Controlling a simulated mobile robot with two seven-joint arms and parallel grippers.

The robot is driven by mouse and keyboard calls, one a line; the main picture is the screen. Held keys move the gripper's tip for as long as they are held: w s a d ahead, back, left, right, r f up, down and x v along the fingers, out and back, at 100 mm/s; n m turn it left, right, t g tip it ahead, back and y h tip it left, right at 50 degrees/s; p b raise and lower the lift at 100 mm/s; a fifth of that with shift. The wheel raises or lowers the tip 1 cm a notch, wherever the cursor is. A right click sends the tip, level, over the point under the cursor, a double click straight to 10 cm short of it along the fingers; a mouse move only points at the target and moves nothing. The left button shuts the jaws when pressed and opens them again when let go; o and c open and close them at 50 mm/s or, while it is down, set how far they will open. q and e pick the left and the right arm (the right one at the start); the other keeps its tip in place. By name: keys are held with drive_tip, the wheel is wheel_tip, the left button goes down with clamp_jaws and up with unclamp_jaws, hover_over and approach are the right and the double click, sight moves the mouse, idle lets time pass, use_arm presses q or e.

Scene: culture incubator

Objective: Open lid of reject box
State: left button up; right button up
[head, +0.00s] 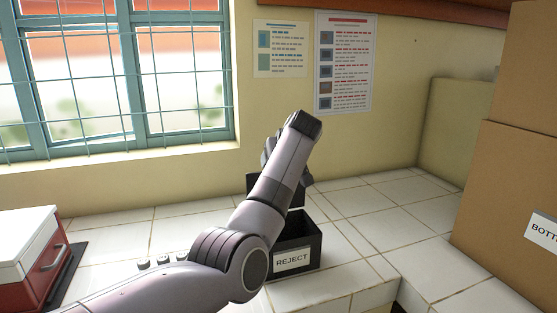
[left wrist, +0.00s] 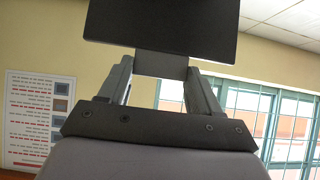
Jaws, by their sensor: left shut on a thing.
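The reject box (head: 304,256) is a black open-topped box on the tiled counter, with a white REJECT label on its front. Its dark lid (head: 258,183) stands raised at the back of the box, partly hidden by my left arm. In the left wrist view the lid (left wrist: 160,22) is a flat dark plate with a tab held between the fingers. My left gripper (left wrist: 161,66) is shut on this tab. In the head view my forearm hides most of the gripper and part of the box. My right gripper is not in view.
A red and white case (head: 28,252) stands at the left on a dark mat. Several small round pieces (head: 163,260) lie on the counter. Large cardboard boxes (head: 510,180) stand at the right. The tiled counter (head: 375,205) right of the reject box is clear.

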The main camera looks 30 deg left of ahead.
use_arm(q)
drive_tip(key=shift+r, duration=0.45)
drive_tip(key=o, duration=1.5)
drive_tip(key=shift+c, duration=0.2)
drive_tip(key=shift+o, duration=0.3)
drive_tip(key=shift+s+f, duration=0.1)
drive_tip(key=shift+f, duration=0.15)
drive_tip(key=b+v, duration=0.1)
drive_tip(key=v, duration=0.6)
drive_tip(key=shift+b, duration=0.4)
drive_tip(key=shift+s+d, duration=0.1)
